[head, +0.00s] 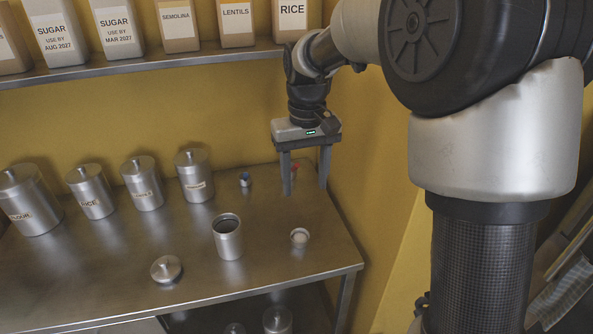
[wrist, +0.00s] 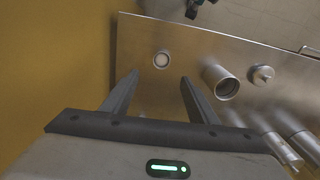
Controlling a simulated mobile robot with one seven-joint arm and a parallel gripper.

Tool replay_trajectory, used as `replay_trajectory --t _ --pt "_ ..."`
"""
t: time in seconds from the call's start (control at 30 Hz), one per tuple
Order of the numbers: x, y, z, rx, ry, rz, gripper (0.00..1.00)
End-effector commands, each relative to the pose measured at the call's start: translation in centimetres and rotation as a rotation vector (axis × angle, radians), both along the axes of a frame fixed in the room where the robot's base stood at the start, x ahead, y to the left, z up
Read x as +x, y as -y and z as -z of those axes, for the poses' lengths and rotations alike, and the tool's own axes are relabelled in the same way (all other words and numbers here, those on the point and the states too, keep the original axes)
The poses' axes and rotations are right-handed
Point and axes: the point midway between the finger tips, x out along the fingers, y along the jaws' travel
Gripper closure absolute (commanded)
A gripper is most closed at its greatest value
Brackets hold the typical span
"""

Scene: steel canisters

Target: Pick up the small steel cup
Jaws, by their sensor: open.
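The small steel cup (head: 299,238) stands on the steel counter near its right front part, with a pale round inside. In the wrist view the cup (wrist: 161,59) appears between and just beyond my fingertips. My gripper (head: 305,190) is open and empty, pointing down above the right end of the counter. In the wrist view my gripper (wrist: 159,77) has its two fingers apart with nothing between them. The gripper is above the counter and apart from the cup.
An open canister (head: 228,240) stands left of the cup, its lid (head: 166,269) lying nearby. Several lidded canisters (head: 143,185) line the back. A small blue-topped item (head: 245,179) stands behind. A shelf (head: 130,65) holds labelled packets. The yellow wall (head: 365,150) is close on the right.

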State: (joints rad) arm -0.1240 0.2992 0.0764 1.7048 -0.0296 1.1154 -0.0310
Motion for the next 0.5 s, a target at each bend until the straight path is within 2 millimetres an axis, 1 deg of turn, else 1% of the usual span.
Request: replay_trajectory --t 0.03,0.1,0.17,0.23,0.5 --pt "0.5 -0.4 0.7 0.000 -0.012 -0.007 0.46" --pt "0.8 -0.6 1.2 0.000 -0.022 -0.012 0.46" --pt "0.9 -0.7 1.8 -0.001 -0.024 -0.013 0.46" --pt "0.9 -0.7 2.9 -0.001 -0.028 -0.013 0.46" --pt "0.8 -0.7 8.8 -0.001 -0.028 -0.012 0.46"
